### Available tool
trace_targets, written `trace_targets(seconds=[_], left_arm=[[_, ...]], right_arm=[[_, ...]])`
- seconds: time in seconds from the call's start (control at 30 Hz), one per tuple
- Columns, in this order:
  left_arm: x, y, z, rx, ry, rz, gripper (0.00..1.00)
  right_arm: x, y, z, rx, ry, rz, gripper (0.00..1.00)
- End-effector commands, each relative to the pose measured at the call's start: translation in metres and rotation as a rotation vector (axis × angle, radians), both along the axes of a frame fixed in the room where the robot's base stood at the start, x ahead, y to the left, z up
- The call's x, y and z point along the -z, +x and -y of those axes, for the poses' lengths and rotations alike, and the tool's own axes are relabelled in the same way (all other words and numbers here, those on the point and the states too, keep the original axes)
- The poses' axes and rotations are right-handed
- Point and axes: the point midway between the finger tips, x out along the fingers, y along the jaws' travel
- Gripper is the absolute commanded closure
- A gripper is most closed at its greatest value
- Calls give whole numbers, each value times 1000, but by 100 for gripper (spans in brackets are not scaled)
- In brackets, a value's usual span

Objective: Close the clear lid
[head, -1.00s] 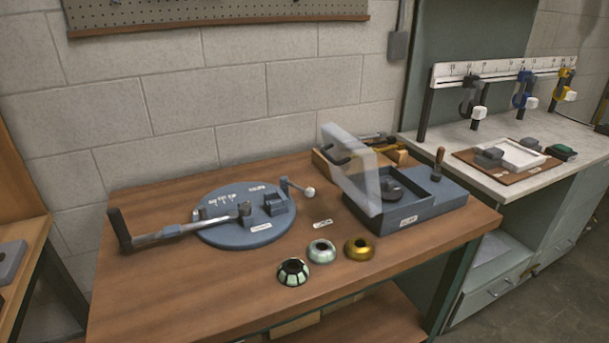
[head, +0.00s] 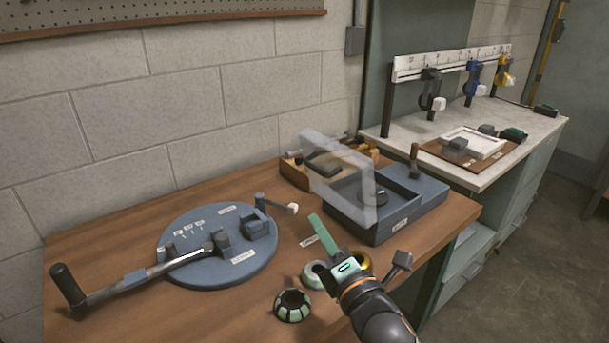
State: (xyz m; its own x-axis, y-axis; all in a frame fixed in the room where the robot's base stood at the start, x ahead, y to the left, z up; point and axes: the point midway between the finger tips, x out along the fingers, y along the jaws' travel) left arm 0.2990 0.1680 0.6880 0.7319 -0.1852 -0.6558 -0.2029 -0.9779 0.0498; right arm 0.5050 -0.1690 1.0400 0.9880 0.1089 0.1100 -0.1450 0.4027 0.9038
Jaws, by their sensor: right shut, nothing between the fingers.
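The clear lid (head: 340,182) is a see-through panel. It stands raised and tilted at the left side of the blue-grey box (head: 400,224), leaving the box interior open. A dark round part (head: 374,190) sits inside the box, partly seen past the lid. My right gripper (head: 319,228) comes in from the bottom, shut and empty, with mint-green fingers pointing up toward the lid. It is in front of the box and appears apart from the lid. My left gripper is out of view.
A round blue fixture (head: 217,262) with a long lever lies left on the wooden table (head: 110,230). A dark-and-mint ring (head: 292,306) sits in front; a pale ring (head: 314,276) and a gold ring (head: 363,261) are partly behind my gripper. A wooden-handled peg (head: 414,160) rises from the box.

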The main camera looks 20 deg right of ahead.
Motion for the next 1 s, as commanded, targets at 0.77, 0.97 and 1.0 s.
trace_targets(seconds=[0.77, 0.97, 1.0], left_arm=[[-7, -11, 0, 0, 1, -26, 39], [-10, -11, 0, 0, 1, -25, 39], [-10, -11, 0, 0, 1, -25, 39]], right_arm=[[-23, 105, 11, 1, -2, 1, 100], [-27, 109, 22, 0, 0, -1, 100], [-28, 109, 23, 0, 0, -1, 100]])
